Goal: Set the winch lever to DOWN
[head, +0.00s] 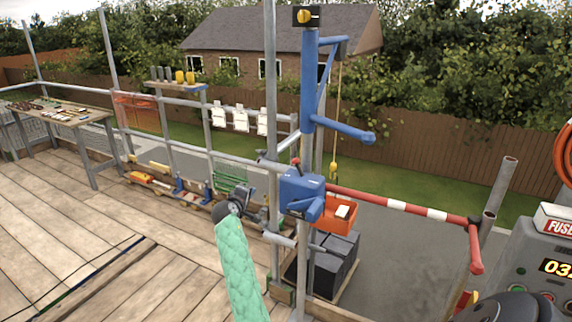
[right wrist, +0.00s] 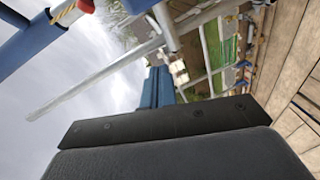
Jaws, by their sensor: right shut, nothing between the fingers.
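The blue winch (head: 300,190) is mounted on the scaffold post below the blue hoist mast. A short lever with a red knob (head: 295,161) stands up from its top, roughly upright. Its position labels are too small to read. My right gripper (head: 256,206) is just left of the winch and lower than the knob, apart from the lever. It is shut and empty. In the right wrist view the dark gripper body (right wrist: 170,130) fills the bottom, and the lever cannot be clearly made out there. My left gripper is not in view.
A red-and-white barrier (head: 395,204) extends right from the winch. An orange tray (head: 335,216) and dark blocks (head: 338,262) are behind the post. A yellow hook (head: 334,167) hangs on the rope. A control box with a FUSE label (head: 553,222) stands at right.

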